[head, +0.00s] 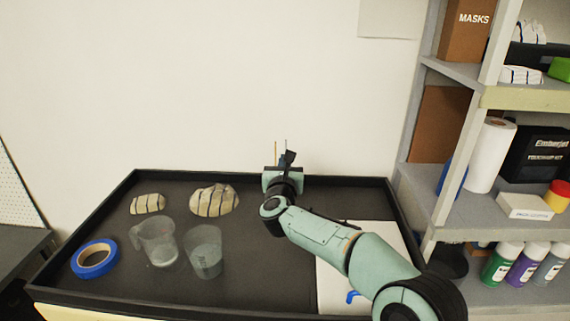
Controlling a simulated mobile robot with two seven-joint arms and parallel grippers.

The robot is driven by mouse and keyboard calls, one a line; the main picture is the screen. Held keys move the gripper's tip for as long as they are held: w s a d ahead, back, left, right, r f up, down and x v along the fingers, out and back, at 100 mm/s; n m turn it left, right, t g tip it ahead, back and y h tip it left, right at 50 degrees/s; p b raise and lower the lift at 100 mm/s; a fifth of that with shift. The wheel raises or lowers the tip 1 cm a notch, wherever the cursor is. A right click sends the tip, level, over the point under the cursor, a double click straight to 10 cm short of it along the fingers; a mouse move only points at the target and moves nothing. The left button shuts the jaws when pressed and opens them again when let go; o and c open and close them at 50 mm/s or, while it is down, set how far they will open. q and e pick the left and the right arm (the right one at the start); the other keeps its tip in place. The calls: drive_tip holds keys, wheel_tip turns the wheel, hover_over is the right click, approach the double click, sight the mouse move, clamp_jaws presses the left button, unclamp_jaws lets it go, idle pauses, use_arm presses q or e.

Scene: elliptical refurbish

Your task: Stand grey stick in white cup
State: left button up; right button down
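Two translucent whitish cups stand on the black tray table (270,262). One is a jug with a handle (157,245), on the left; the other is a plain cup (204,252), just right of it. I cannot tell which is the white cup. My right gripper (283,165) is at the table's back edge, behind and right of the cups and apart from them. Thin upright pieces show at it, but I cannot tell whether they are fingers or a held stick. I cannot make out a grey stick. My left gripper is out of view.
Two striped lumps (214,200) (148,204) lie behind the cups. A blue tape roll (95,259) lies at the left. A white sheet (335,285) lies under my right arm. A raised rim borders the table. A loaded shelf (470,215) stands at the right.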

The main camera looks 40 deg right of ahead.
drive_tip(key=shift+f, duration=0.15)
drive_tip(key=c, duration=1.6)
unclamp_jaws()
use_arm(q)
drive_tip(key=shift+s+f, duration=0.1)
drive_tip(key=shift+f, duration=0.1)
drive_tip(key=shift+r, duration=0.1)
